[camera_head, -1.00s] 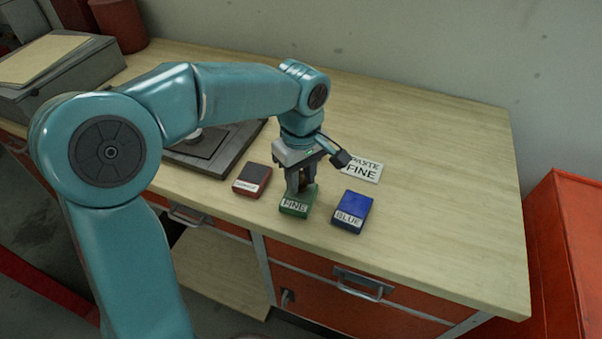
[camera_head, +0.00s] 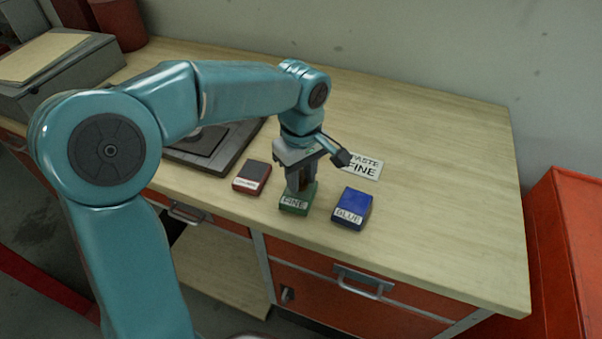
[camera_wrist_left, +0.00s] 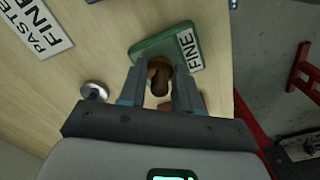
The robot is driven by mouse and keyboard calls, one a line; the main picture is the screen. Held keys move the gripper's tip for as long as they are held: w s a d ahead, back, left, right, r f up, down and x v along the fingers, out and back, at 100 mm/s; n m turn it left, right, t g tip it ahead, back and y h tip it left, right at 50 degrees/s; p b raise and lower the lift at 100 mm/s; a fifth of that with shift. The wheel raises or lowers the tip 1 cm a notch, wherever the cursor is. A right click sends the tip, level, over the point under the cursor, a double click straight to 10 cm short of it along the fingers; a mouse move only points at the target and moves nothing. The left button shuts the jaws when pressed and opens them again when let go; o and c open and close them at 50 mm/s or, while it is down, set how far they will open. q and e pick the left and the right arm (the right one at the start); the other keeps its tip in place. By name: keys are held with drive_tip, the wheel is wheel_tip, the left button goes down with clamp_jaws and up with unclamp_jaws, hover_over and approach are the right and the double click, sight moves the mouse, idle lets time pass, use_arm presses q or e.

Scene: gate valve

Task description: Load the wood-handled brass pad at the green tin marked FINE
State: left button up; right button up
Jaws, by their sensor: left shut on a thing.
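The green tin marked FINE (camera_head: 294,206) lies on the wooden bench between a red tin and a blue tin. It also shows in the left wrist view (camera_wrist_left: 148,47), with its FINE label at one end. My left gripper (camera_head: 300,186) points down over this tin, its fingertips at the tin's top. In the left wrist view the left gripper (camera_wrist_left: 160,88) is shut on the brown wooden handle of the pad (camera_wrist_left: 160,83). The brass part is mostly hidden by the handle and fingers, and I cannot tell whether it touches the tin. My right gripper is not in view.
A PASTE FINE card (camera_head: 362,167) lies behind. A dark flat plate (camera_head: 212,150) is at left. The bench's right side is clear.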

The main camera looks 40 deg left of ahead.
sight(301, 172)
use_arm(q)
drive_tip(key=shift+s+f, duration=0.1)
drive_tip(key=shift+f, duration=0.35)
idle(1.0)
wheel_tip(301, 172, up, 7)
drive_tip(key=p, duration=0.5)
drive_tip(key=shift+r, duration=0.15)
idle(0.3)
idle(0.5)
